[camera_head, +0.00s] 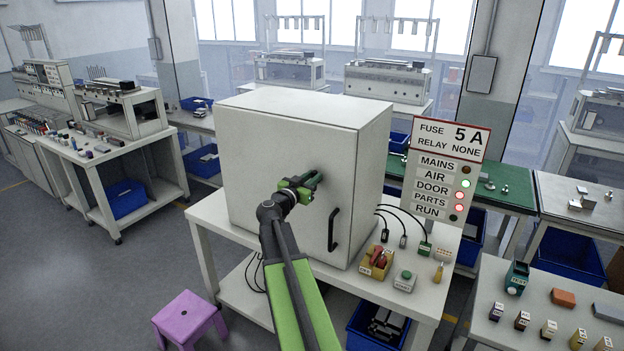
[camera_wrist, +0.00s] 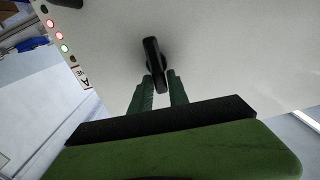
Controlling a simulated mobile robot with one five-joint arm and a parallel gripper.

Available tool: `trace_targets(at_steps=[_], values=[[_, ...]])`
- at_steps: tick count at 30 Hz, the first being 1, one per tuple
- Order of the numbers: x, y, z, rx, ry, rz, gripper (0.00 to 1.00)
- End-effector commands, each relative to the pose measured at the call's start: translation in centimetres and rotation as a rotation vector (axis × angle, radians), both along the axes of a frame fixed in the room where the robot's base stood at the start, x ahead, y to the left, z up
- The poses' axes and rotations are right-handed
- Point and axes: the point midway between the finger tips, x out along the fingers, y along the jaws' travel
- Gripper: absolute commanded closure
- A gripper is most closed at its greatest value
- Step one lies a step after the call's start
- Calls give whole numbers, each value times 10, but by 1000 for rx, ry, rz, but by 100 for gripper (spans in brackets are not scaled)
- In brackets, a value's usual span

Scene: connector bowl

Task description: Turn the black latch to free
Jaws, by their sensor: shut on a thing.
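The black latch (camera_wrist: 151,52) is on the pale front of a large cabinet (camera_head: 285,150). In the wrist view it is a slim dark bar, almost upright and leaning slightly, with its lower end between my fingertips. My gripper (camera_wrist: 159,82), with green fingers, is shut on that end. In the head view my gripper (camera_head: 306,186) reaches the middle of the cabinet front and hides most of the latch. The cabinet door looks closed.
A black bar handle (camera_head: 333,230) stands out from the cabinet front, right of my arm. A sign (camera_head: 446,165) with lit lamps, a yellow box with a red part (camera_head: 377,262) and a button box (camera_head: 404,281) are to the right. A purple stool (camera_head: 188,318) stands below left.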

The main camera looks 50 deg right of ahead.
Motion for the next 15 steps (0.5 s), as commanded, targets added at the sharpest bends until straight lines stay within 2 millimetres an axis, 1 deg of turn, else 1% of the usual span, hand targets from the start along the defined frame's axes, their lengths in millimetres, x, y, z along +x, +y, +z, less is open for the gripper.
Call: trace_targets(at_steps=[4, 10, 11, 14, 15], values=[[0, 0, -2, -9, 64, -4, 100], [0, 0, -3, -9, 63, -5, 100], [0, 0, -3, -9, 63, -5, 75], [0, 0, -3, -9, 63, -4, 62], [0, 0, -2, -10, 63, -4, 62]])
